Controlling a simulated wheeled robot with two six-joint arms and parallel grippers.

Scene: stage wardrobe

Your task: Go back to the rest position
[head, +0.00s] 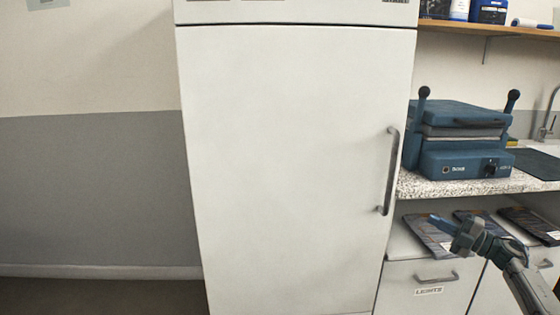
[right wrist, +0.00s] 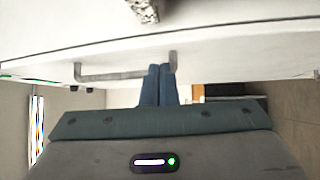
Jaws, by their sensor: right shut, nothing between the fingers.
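My right gripper (head: 440,224) is at the lower right of the head view, in front of the open space under the counter. In the right wrist view its two blue fingers (right wrist: 158,84) are together, with nothing between them. They overlap a grey bar handle (right wrist: 112,75) on a white front there; I cannot tell whether they touch it. My left gripper is not in view.
A tall white cabinet (head: 290,150) with a shut door and a grey handle (head: 391,172) fills the middle. A blue press (head: 465,140) stands on the speckled counter (head: 445,186). Flat dark packets (head: 530,222) lie below, above a labelled drawer (head: 405,290). Floor at left is clear.

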